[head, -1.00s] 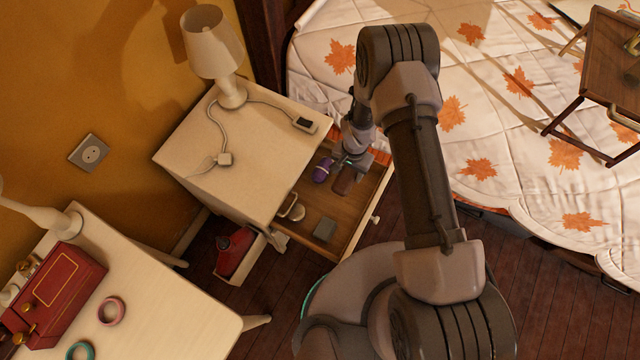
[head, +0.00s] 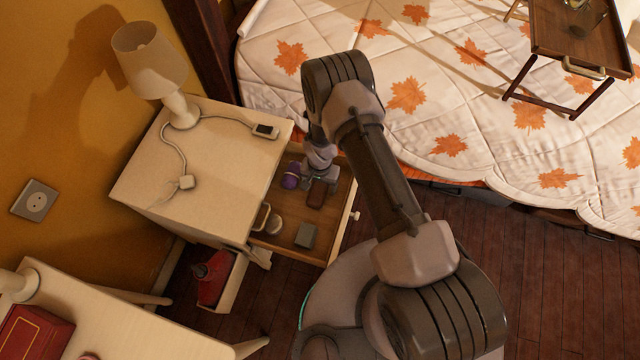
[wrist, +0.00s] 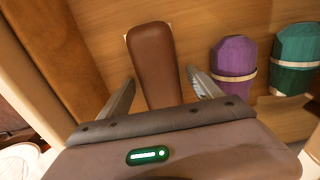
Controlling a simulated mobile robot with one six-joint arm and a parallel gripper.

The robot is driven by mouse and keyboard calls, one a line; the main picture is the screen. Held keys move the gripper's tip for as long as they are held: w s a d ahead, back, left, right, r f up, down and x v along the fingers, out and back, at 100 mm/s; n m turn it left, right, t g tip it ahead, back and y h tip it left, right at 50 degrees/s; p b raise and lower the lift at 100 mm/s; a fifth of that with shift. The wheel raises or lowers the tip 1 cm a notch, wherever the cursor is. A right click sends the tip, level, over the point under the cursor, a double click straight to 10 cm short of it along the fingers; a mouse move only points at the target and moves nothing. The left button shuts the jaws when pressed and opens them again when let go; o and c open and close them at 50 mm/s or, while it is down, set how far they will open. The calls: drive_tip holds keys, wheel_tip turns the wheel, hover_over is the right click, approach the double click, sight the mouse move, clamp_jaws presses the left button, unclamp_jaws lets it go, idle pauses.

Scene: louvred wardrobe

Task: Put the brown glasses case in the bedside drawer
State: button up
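The brown glasses case (head: 317,194) lies in the open bedside drawer (head: 342,215), in its far part by the purple bundle. In the wrist view the brown case (wrist: 156,65) lies lengthwise between my two fingers, with a narrow gap on each side. My gripper (head: 320,176) is open, pointing down into the drawer over one end of the case; it also shows in the wrist view (wrist: 160,80). The case's near end is hidden behind my gripper's body in the wrist view.
The drawer also holds a purple bundle (wrist: 234,66), a green bundle (wrist: 295,62), a grey box (head: 305,236) and a round pale item (head: 275,225). The nightstand (head: 205,165) carries a lamp (head: 150,60) and a corded device. A lower compartment holds a red item (head: 212,280).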

wheel_tip(320, 180, up, 12)
drive_tip(key=r+p, duration=0.1)
drive_tip(key=p, duration=0.5)
wheel_tip(320, 180, up, 33)
drive_tip(key=t+y, duration=0.1)
drive_tip(key=t, duration=0.2)
hover_over(320, 185)
drive_tip(key=w+d, duration=0.2)
drive_tip(key=d, duration=0.3)
drive_tip(key=s+d+r+t+y, duration=0.1)
drive_tip(key=s+d+r+t, duration=0.1)
drive_tip(key=s+r, duration=1.4)
drive_tip(key=s+d, duration=0.1)
drive_tip(key=s, duration=0.3)
drive_tip(key=shift+r+t, duration=0.2)
drive_tip(key=shift+t, duration=0.2)
